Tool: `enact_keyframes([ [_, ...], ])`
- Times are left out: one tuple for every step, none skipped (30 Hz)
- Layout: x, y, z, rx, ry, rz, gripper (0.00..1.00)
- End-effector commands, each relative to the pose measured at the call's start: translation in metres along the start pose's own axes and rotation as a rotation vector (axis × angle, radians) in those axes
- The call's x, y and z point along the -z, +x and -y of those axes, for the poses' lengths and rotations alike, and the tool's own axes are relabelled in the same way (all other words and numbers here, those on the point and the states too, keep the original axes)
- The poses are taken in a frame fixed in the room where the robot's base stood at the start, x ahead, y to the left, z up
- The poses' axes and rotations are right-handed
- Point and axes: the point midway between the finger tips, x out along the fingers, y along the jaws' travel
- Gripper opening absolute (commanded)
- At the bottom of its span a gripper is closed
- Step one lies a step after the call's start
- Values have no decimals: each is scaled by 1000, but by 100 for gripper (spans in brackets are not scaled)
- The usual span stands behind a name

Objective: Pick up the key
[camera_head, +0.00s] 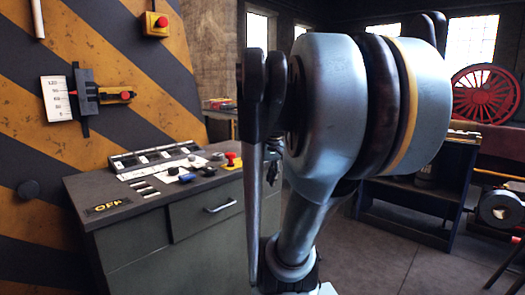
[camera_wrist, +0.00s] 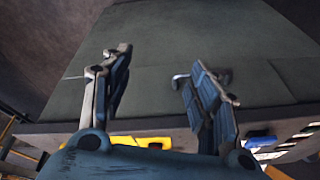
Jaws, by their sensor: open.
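I cannot make out a key for certain in either view. My gripper (camera_wrist: 160,65) is open in the wrist view, with its two blue-grey fingers apart and nothing seen between them. Its fingers lie over the grey-green front of the console cabinet (camera_wrist: 150,100). A metal drawer handle (camera_wrist: 180,79) shows partly behind the right finger; it also shows in the head view (camera_head: 220,207). A small blue object (camera_wrist: 262,142) lies on the console top; a blue piece (camera_head: 185,179) shows there in the head view. In the head view my arm hides most of my gripper.
The console top holds black knobs, a red button (camera_head: 231,158) and a yellow OFF plate (camera_head: 108,207). Floor (camera_head: 390,250) is open at right, before a dark bench (camera_head: 405,206).

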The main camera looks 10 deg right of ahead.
Motion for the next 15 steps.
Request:
enact_keyframes([
  [16, -10, -7, 9, -12, -11, 55],
  [25, -16, -10, 14, -23, -17, 55],
  [37, -23, -15, 20, -38, -26, 55],
  [45, -29, -19, 26, -47, -33, 55],
  [54, -34, -23, 30, -58, -40, 55],
  [65, -41, -28, 36, -73, -50, 55],
  [74, -46, -33, 40, -84, -58, 55],
  [82, -51, -37, 43, -94, -66, 55],
  [94, -58, -43, 49, -108, -77, 55],
  [102, -62, -48, 52, -119, -85, 55],
  [110, -67, -53, 55, -130, -93, 55],
  [122, -74, -60, 59, -145, -104, 55],
  [129, -79, -65, 62, -155, -113, 55],
  [137, -83, -71, 64, -165, -121, 55],
  [148, -89, -78, 67, -180, -133, 55],
])
